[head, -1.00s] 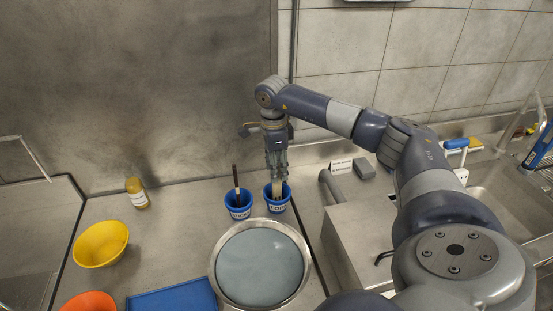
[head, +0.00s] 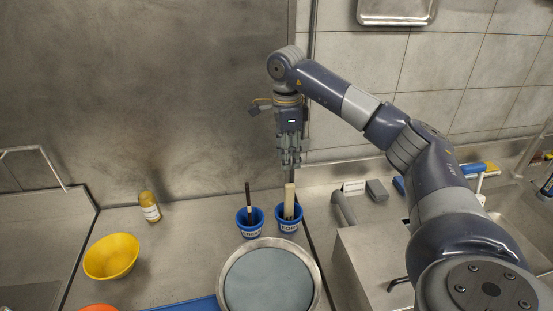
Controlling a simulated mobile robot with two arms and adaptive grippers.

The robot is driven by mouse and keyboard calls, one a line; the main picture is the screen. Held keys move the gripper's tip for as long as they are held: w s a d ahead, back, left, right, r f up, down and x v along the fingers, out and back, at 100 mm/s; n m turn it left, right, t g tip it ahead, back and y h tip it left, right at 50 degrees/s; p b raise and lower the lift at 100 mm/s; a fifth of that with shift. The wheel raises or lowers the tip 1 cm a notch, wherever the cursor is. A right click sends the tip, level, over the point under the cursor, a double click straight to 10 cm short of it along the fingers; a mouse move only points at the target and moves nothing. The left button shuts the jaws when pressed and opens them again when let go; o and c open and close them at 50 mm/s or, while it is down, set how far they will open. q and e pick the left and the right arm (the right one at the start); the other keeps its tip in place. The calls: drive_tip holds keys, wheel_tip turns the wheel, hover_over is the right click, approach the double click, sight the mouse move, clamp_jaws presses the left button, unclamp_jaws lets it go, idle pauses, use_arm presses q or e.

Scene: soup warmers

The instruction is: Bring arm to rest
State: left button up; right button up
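My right gripper (head: 290,160) hangs fingers-down above the right blue cup (head: 289,226). A pale-handled utensil (head: 289,202) stands upright in that cup, its top just below my fingertips. The fingers look apart from the handle and hold nothing that I can see. The gap between the fingertips is too small to judge. My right arm (head: 355,105) reaches in from the right. My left gripper and arm are out of the picture.
A second blue cup (head: 250,230) holds a dark-handled utensil. In front is a round steel pot with a grey top (head: 268,284). A yellow bowl (head: 111,256) and a bottle (head: 149,207) stand left. A grey box (head: 376,190) and steel housing (head: 368,262) are right.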

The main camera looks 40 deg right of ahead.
drive_tip(key=shift+r, duration=0.25)
